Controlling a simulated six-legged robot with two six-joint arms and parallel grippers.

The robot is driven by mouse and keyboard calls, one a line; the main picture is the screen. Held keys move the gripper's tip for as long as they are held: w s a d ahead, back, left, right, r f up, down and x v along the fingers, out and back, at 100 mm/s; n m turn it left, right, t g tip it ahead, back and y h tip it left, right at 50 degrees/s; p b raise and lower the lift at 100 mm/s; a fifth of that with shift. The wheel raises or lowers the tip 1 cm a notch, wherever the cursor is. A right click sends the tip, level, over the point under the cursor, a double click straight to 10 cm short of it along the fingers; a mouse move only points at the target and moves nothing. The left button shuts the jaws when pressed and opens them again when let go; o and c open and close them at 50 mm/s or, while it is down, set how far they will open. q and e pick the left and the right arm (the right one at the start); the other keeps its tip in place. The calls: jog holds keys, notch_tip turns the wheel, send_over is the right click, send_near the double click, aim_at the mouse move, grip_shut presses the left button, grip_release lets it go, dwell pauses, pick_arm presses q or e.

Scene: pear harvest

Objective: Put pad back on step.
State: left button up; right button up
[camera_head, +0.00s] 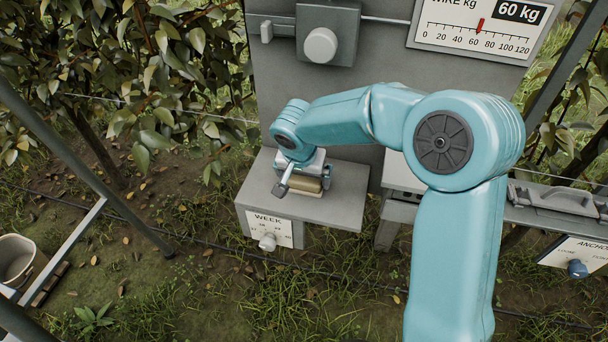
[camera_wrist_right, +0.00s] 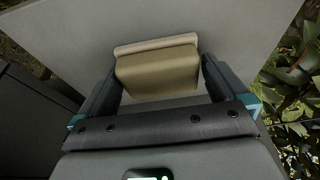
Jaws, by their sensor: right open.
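The pad (camera_wrist_right: 157,72), a tan block with a paler lip along one edge, lies between the two dark fingers of my right gripper (camera_wrist_right: 160,78) in the right wrist view. The fingers are open and stand on either side of it, close to its ends; I cannot tell whether they touch. In the head view the pad (camera_head: 308,184) shows partly behind my right gripper (camera_head: 300,181), on top of the grey step (camera_head: 345,190). The step's top also fills the background of the right wrist view (camera_wrist_right: 215,30). My left gripper is not in view.
A label reading WEEK (camera_head: 270,228) with a knob is on the step's front. A grey panel (camera_head: 385,65) with a gauge (camera_head: 478,35) rises behind. A shelf (camera_head: 555,225) stands at right and a bucket (camera_head: 15,258) at left. Foliage and thin wires flank the panel.

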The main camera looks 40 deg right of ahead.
jog(key=shift+r+p, duration=0.35)
jog(key=shift+p, duration=0.05)
jog(key=v, duration=1.1)
jog(key=b, duration=0.8)
send_over(302, 181)
jog(key=f, duration=0.5)
jog(key=shift+s+a+f, duration=0.15)
jog(key=shift+s+f, duration=0.05)
jog(key=shift+f, duration=0.05)
jog(key=shift+w+f, duration=0.15)
jog(key=shift+f, duration=0.2)
jog(key=x, duration=0.5)
jog(key=shift+w+d+f, duration=0.1)
jog(key=shift+d, duration=0.25)
jog(key=shift+c, duration=0.3)
